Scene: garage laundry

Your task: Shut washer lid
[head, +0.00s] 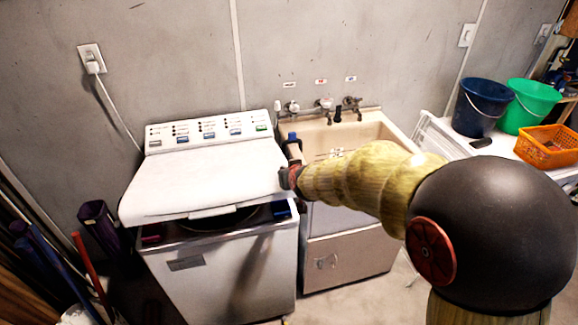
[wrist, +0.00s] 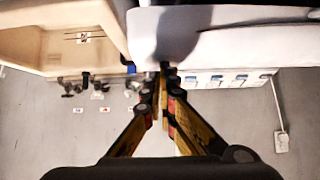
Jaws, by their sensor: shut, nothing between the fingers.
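The washer (head: 225,270) is a white top-loader against the wall, with a control panel (head: 208,132) at its back. Its white lid (head: 200,180) is tilted low over the opening, and a dark gap shows under its front edge. My gripper (head: 286,178) is at the lid's right edge in the head view; contact cannot be told. In the wrist view, my gripper (wrist: 164,75) is shut and empty, with its fingertips at the edge of the lid (wrist: 220,48). My arm hides part of the sink side.
A utility sink (head: 350,240) with taps stands close to the washer's right. A blue bucket (head: 480,105), a green tub (head: 530,103) and an orange basket (head: 548,146) sit on a white surface at right. Poles lean at the left.

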